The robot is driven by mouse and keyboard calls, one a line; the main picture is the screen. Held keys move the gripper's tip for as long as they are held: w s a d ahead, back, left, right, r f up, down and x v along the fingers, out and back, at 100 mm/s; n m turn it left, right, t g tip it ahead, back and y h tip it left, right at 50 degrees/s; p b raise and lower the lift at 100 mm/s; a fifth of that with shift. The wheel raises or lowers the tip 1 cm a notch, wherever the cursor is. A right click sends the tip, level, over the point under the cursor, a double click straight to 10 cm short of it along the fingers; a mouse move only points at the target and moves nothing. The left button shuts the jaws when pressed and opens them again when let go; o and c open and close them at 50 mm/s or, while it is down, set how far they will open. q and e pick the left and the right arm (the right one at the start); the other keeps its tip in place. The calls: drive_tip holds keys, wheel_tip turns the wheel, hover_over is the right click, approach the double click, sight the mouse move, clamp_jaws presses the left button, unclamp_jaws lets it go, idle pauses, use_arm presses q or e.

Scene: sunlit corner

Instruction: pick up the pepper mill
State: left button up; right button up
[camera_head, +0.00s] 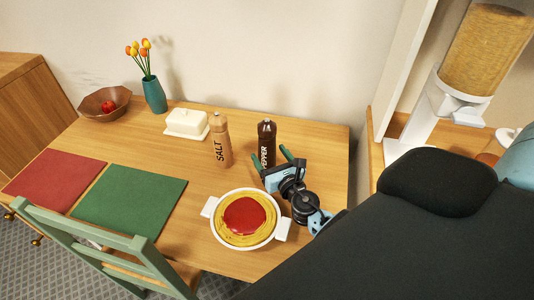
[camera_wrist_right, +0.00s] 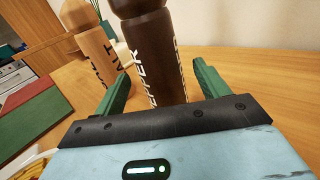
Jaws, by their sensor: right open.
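The dark brown pepper mill (camera_head: 266,142) stands upright on the wooden table, right of the lighter wooden salt mill (camera_head: 220,140). My right gripper (camera_head: 270,158) is open just in front of the pepper mill. In the right wrist view the pepper mill (camera_wrist_right: 155,55) rises between the two green fingers of the right gripper (camera_wrist_right: 160,88), with its lower part hidden behind the gripper body. I cannot tell whether the fingers touch it. The salt mill (camera_wrist_right: 92,45) stands left of the fingers there. My left gripper is not in view.
A white pot of pasta with red sauce (camera_head: 213,212) stands close to my right gripper. A white butter dish (camera_head: 187,123), a teal vase (camera_head: 154,95) and a brown bowl (camera_head: 92,108) are farther left. Red (camera_head: 55,180) and green (camera_head: 130,198) placemats lie at the front left.

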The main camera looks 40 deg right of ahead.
sight(271, 131)
drive_tip(key=w, duration=0.3)
drive_tip(key=shift+w+d+f, duration=0.1)
drive_tip(key=shift+d+f, duration=0.05)
drive_tip(key=shift+d, duration=0.2)
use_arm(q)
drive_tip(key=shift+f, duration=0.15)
